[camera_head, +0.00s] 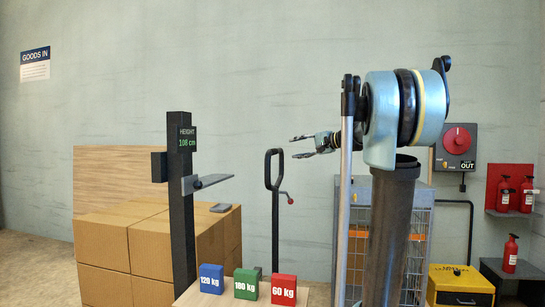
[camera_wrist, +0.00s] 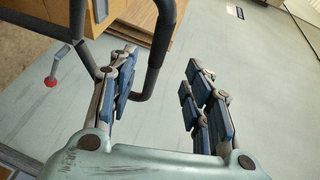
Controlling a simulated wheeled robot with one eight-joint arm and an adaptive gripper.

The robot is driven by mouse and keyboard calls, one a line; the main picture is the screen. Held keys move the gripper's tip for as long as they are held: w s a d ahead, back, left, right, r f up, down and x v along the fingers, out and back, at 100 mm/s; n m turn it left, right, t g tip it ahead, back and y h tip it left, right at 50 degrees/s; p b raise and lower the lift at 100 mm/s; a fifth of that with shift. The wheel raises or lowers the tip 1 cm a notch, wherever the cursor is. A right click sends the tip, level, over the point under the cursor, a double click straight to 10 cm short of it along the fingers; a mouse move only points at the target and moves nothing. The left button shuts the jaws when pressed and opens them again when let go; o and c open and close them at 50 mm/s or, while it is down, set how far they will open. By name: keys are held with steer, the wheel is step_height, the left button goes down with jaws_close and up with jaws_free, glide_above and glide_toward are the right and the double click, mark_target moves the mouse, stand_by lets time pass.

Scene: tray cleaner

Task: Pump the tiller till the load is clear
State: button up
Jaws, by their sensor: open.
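The tiller (camera_head: 275,222) is a dark upright shaft with a loop handle on top and a small red-knobbed lever on its right. My gripper (camera_head: 299,147) is open and empty, pointing left, just right of the loop at about its height. In the wrist view the loop handle (camera_wrist: 160,60) shows beyond my fingers (camera_wrist: 160,68). One side of it lies between them in the picture, and the left finger overlaps part of it. I cannot tell whether they touch. The load is probably the stacked cardboard boxes (camera_head: 150,245) at left; their base is hidden.
A dark post (camera_head: 181,225) with a height display reading 108 cm and a side plate stands before the boxes. Blue, green and red weight blocks (camera_head: 246,283) sit in front. A wire cage (camera_head: 412,250), yellow box (camera_head: 460,285) and fire extinguishers (camera_head: 510,254) are at right.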

mark_target(275, 152)
steer(key=x, duration=1.4)
steer(key=shift+s, duration=0.1)
jaws_close()
